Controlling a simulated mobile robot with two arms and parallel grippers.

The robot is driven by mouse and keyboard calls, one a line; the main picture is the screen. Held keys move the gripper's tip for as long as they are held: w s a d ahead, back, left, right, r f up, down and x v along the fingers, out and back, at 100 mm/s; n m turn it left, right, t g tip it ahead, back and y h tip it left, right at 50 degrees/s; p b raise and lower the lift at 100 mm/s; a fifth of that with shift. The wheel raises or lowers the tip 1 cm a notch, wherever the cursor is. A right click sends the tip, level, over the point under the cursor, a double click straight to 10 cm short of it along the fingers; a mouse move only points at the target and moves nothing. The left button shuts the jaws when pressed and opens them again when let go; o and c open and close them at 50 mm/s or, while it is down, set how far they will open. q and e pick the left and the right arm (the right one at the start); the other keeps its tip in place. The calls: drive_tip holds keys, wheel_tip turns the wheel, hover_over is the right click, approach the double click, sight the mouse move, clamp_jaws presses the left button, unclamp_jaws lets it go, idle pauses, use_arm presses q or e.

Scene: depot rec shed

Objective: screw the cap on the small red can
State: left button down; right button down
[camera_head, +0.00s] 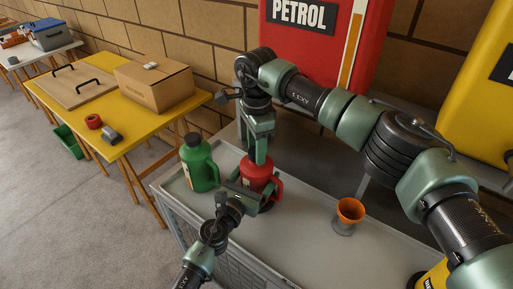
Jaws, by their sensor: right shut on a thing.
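The small red can (252,172) stands upright on the grey bench top (298,215), with its handle on the right. My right gripper (258,158) points straight down over the can's top and is shut on the cap, which its fingers hide. I cannot tell whether the cap touches the can's neck. My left gripper (246,194) comes from below in the picture, with its fingers at the near side of the can's body. The can's lower part is partly hidden behind it, and I cannot tell whether it grips the can.
A green can (198,165) with a dark cap stands close on the left. An orange funnel (349,211) stands to the right on the bench. A large red petrol tank (318,50) stands behind. A yellow table (140,128) with a cardboard box (152,88) is at left.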

drive_tip(key=m, duration=0.4)
drive_tip(key=shift+m, duration=0.4)
drive_tip(key=m, duration=0.4)
drive_tip(key=shift+m, duration=0.4)
drive_tip(key=m, duration=0.4)
drive_tip(key=shift+m, duration=0.4)
drive_tip(key=m, duration=0.4)
drive_tip(key=shift+m, duration=0.4)
drive_tip(key=c, duration=0.8)
unclamp_jaws()
drive_tip(key=shift+r, duration=2.25)
